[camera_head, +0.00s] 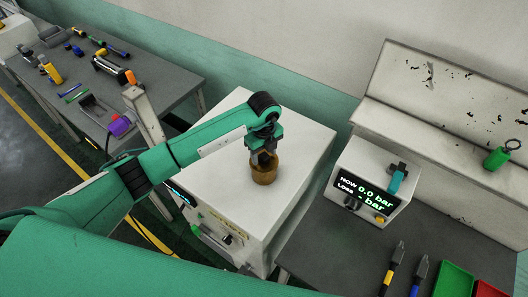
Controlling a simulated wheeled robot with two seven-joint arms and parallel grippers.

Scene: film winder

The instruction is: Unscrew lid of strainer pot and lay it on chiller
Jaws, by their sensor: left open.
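A brown-gold round pot (264,174), which looks like the strainer pot, stands upright on the white top of a large box-shaped unit (232,132). This unit has a small blue-lit display on its front and looks like the chiller. My left gripper (262,158) points down right at the top of the pot, with its jaws open. The gripper covers part of the pot's top, so I cannot tell the lid from the body or whether the fingers touch it. My right gripper is not in view.
A white tester with a display reading 0.0 bar (362,196) stands to the right on a dark bench (335,250). Pliers (393,266) and green and red trays (455,280) lie there. A grey tool table (165,78) stands at the left. The unit's top is clear around the pot.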

